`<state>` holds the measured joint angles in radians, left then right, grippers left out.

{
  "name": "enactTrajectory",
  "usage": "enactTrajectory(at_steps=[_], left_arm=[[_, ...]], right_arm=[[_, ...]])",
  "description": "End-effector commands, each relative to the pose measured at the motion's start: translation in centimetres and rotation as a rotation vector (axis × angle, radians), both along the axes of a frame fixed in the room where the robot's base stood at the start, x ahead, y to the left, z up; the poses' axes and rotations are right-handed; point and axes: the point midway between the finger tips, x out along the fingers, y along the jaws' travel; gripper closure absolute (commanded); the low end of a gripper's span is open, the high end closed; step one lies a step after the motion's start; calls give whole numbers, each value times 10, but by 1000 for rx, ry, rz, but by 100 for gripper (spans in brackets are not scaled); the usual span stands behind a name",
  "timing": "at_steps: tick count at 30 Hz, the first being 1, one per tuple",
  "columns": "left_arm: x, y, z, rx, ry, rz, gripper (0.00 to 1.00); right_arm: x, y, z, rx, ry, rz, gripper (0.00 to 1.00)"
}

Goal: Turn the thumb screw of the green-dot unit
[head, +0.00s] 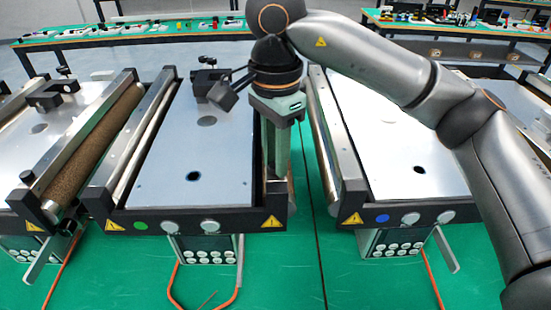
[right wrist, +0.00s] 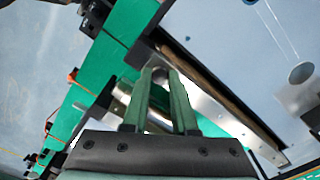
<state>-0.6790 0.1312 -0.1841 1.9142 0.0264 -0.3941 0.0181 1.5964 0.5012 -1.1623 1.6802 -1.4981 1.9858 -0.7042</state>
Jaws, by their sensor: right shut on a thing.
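The green-dot unit is the middle mini conveyor (head: 165,160), with a green dot (head: 141,225) on its dark front bar. My right gripper (head: 276,178) points down at the front end of this unit's right side rail. Its green fingers are shut, and they hide the thumb screw in the head view. In the right wrist view, the fingertips (right wrist: 161,78) close around a small greyish round part, the thumb screw (right wrist: 160,74), mostly covered by the fingers. My left gripper is not in view.
A blue-dot conveyor (head: 400,140) stands close on the right, partly behind my right arm. Another conveyor (head: 75,120) with a brown roller stands on the left. Benches with small items stand behind.

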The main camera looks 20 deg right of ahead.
Motion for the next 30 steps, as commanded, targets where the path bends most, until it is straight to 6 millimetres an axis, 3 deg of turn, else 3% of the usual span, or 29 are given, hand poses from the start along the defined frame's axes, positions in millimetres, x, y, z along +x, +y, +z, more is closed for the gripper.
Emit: enactTrajectory(at_steps=[30], left_arm=[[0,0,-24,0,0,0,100]], right_arm=[[0,0,-1,0,1,-965,100]])
